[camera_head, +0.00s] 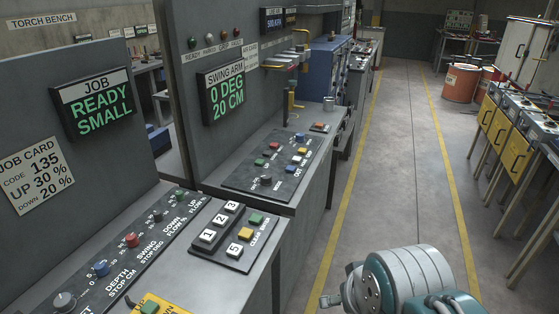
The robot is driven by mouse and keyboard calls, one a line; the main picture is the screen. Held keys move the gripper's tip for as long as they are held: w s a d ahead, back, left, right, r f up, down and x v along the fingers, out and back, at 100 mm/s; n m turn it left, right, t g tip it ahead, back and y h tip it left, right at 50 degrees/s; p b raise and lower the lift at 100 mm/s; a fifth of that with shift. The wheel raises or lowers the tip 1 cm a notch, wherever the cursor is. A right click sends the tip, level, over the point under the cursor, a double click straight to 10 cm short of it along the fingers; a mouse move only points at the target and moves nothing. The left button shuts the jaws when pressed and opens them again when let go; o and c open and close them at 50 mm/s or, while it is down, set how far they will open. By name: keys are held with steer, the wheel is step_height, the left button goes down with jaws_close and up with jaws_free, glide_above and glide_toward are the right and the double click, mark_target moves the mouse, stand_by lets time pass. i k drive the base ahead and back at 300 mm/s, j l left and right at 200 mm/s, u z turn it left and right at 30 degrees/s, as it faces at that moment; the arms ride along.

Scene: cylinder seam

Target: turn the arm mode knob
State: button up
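No knob in view has a label that I can read as arm mode, so I cannot tell which one it is. On the second bench's dark panel, a dark knob (265,181) sits near the front edge, among coloured buttons; its label is too small to read. On the nearer panel stand a grey knob (64,301), a blue knob (101,268) at DEPTH STOP CM and a red knob (131,240) at SWING STOP DEG. Part of my grey and teal arm shows at the bottom right, over the aisle, apart from the panels. A metal end piece (335,298) there may be my gripper; its fingers are not clear.
The SWING ARM display (224,94) reads 0 DEG 20 CM; the JOB display (97,102) reads READY SMALL. A numbered keypad (221,236) sits on the near bench. The aisle (405,170) between yellow lines is clear. Yellow-fronted benches (515,155) line its right side.

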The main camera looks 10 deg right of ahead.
mark_target(267, 177)
steer(key=i+l+u, duration=0.15)
steer(key=i+l, duration=0.3)
steer(key=i+l+u, duration=0.1)
steer(key=i+l, duration=0.3)
steer(key=l, duration=0.15)
